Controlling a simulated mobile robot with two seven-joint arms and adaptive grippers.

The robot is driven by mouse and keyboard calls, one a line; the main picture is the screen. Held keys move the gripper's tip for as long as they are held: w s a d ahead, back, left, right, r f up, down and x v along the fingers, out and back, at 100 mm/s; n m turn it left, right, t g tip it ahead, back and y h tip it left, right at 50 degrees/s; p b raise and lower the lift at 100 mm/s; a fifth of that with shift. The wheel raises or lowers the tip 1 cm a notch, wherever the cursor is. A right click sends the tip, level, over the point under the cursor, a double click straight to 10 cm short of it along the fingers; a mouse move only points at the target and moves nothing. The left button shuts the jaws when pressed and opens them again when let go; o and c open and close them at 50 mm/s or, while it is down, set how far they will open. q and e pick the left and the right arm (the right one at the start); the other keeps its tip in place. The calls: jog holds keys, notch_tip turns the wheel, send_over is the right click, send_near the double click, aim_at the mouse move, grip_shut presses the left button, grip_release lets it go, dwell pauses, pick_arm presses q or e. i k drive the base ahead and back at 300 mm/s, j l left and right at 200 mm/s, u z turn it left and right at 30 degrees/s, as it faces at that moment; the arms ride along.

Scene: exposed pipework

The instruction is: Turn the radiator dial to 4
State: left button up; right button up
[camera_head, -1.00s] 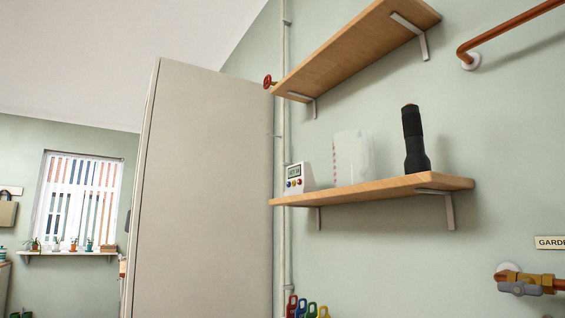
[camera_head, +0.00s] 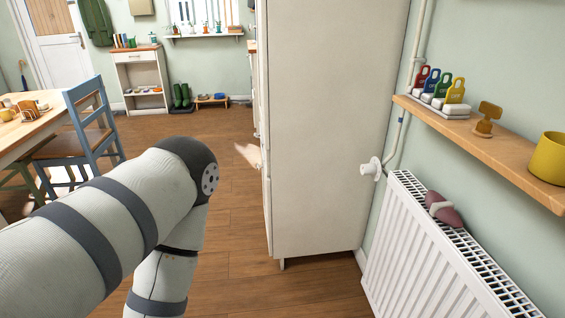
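The radiator (camera_head: 440,258) is white and ribbed, at the lower right of the head view, against the green wall. The radiator dial (camera_head: 371,168) is a small white knob at its upper left end, joined to a pipe. Its numbers are too small to read. My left arm (camera_head: 130,225) crosses the lower left of the view, well left of the dial; its gripper is not visible. My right gripper is not in the picture.
A tall pale cabinet (camera_head: 320,130) stands just left of the dial. A wooden shelf (camera_head: 500,150) above the radiator holds coloured tags (camera_head: 437,88) and a yellow pot (camera_head: 549,158). A maroon object (camera_head: 444,209) lies on the radiator top. A table and blue chair (camera_head: 88,125) stand left.

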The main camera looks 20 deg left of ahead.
aim_at(369, 168)
jog(key=i+j+z, duration=0.45)
jog(key=j, duration=0.15)
jog(key=i+j+z, duration=0.25)
jog(key=j+z, duration=0.25)
jog(key=j, duration=0.15)
jog(key=i+j+z, duration=0.25)
jog(key=j, duration=0.2)
jog(key=j+z, duration=0.2)
jog(key=j, duration=0.2)
